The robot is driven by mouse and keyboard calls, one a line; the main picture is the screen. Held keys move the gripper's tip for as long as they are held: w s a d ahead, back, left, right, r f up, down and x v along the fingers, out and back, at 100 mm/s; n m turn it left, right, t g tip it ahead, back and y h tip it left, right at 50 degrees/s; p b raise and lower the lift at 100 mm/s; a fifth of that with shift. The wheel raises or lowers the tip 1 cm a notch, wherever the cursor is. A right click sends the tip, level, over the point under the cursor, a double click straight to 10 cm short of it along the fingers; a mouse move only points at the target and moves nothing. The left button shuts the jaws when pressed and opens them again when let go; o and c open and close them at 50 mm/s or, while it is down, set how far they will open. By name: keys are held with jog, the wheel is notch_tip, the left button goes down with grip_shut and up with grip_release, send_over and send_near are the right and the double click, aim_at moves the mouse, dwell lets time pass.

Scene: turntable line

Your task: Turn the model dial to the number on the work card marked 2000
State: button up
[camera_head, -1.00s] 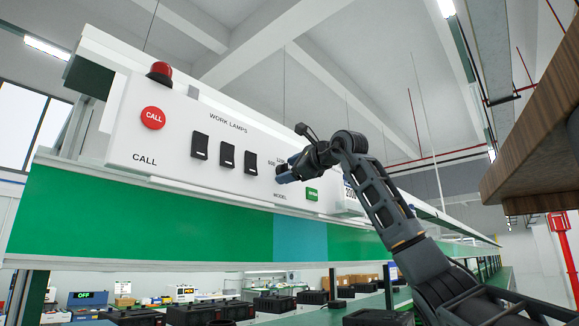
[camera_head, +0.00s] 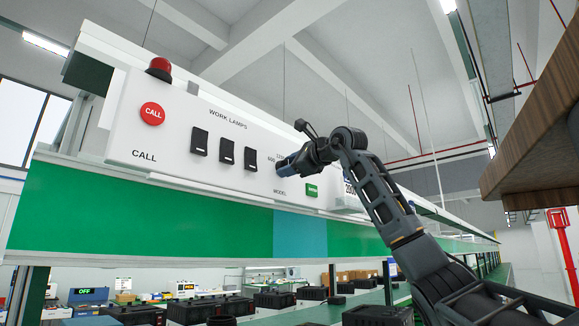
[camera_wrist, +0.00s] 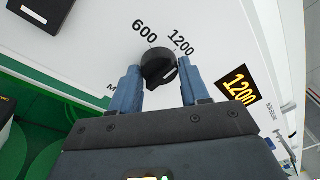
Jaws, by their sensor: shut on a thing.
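The model dial (camera_wrist: 158,68) is a round black knob on the white panel. In the wrist view it sits between the two blue fingertips of my gripper (camera_wrist: 157,78), which is shut on it. The printed numbers 600 and 1200 show just beyond the knob; I cannot tell for certain which number it points to. In the head view my gripper (camera_head: 287,164) is at the panel above the word MODEL and hides the dial. A white card (camera_head: 350,188) with partly hidden digits, seemingly starting with 200, is right of the panel behind my arm.
A black plate with orange digits 1200 (camera_wrist: 238,86) is right of the dial. The panel also carries a red CALL button (camera_head: 152,113), black lamp switches (camera_head: 226,151) and a green button (camera_head: 312,191). A brown wooden shelf (camera_head: 535,145) juts in at right.

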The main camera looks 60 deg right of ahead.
jog(key=shift+f+m, duration=0.15)
jog(key=shift+m, duration=0.25)
dwell(0.3)
jog(key=shift+d+r+m+g+y+b, duration=0.15)
jog(key=shift+m+y+b, duration=0.3)
jog(key=shift+m, duration=1.5)
jog(key=shift+a+m+g+y+b, duration=0.15)
jog(key=shift+m+b, duration=0.55)
jog(key=shift+m, duration=1.3)
jog(key=shift+d+r+m+g+y+b, duration=0.15)
jog(key=shift+m+y+b, duration=0.35)
jog(key=shift+m, duration=1.45)
jog(key=o, duration=1)
jog(key=shift+o, duration=0.2)
jog(key=b+v, duration=0.2)
jog(key=v, duration=0.5)
jog(key=shift+s+b, duration=0.35)
jog(key=shift+s, duration=0.05)
